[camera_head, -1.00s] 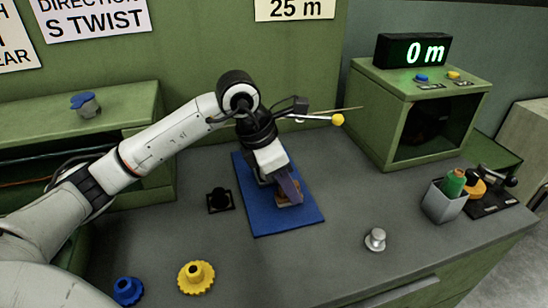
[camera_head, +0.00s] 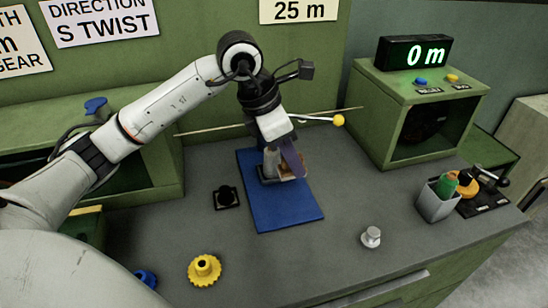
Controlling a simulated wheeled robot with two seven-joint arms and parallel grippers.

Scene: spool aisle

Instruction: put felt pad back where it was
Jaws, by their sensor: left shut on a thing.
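My left gripper (camera_head: 281,174) comes down over the blue mat (camera_head: 285,214), its fingers pointing downward. It is shut on a small brownish piece, which I take for the felt pad (camera_head: 291,176). The fingers cover much of the piece, and its shape is hard to make out. I cannot tell whether it touches the mat or hangs just above it. My right gripper is not in view.
A black square base with a knob (camera_head: 227,197) stands left of the mat. A yellow gear (camera_head: 204,270), a half-hidden blue gear (camera_head: 146,278) and a silver knob (camera_head: 371,237) stand nearer. A grey cup (camera_head: 435,204) and a green cabinet (camera_head: 395,125) stand right.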

